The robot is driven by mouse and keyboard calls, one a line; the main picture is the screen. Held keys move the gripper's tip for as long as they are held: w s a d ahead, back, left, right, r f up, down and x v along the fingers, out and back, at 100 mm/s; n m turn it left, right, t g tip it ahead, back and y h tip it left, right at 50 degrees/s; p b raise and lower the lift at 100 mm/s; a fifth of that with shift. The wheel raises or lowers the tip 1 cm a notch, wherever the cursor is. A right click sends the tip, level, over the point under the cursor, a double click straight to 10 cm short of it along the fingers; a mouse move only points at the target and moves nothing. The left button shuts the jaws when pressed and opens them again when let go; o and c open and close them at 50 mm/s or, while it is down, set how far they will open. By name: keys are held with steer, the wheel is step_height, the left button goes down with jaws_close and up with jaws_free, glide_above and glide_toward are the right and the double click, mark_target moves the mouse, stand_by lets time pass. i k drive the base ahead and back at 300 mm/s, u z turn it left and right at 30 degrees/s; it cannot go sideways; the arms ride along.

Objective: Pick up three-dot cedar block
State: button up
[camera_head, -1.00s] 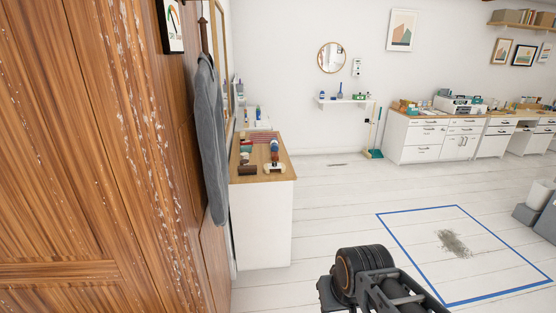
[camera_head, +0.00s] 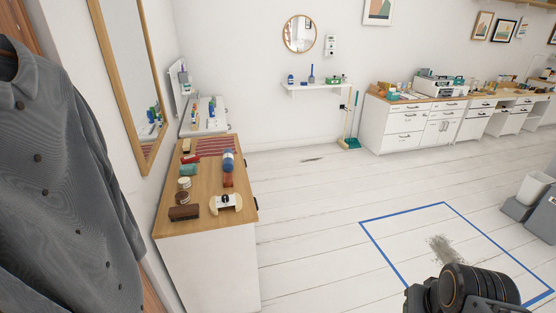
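Several small things stand on the wooden top of a white cabinet (camera_head: 210,277) left of centre. Among them are a dark brown block (camera_head: 184,213) at the near left and a reddish-brown piece (camera_head: 228,181) farther back on the right. No dots can be made out at this distance, so I cannot tell which one, if any, is the three-dot cedar block. Part of my black arm shows at the lower right, well apart from the cabinet. My gripper's fingertips are not in view.
On the cabinet are also a cream piece (camera_head: 226,203), a teal piece (camera_head: 188,170) and a striped red mat (camera_head: 216,146). A grey coat (camera_head: 65,190) hangs close at left beside a tall mirror (camera_head: 128,75). The white floor (camera_head: 310,235) right of the cabinet is clear.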

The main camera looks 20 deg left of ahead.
mark_target(227, 177)
steer(key=u, duration=0.05)
steer(key=i, duration=1.35)
steer(key=u, duration=1.25)
steer(key=i, duration=0.9)
steer(key=u, duration=1.3)
steer(key=i, duration=0.2)
steer(key=u, duration=0.05)
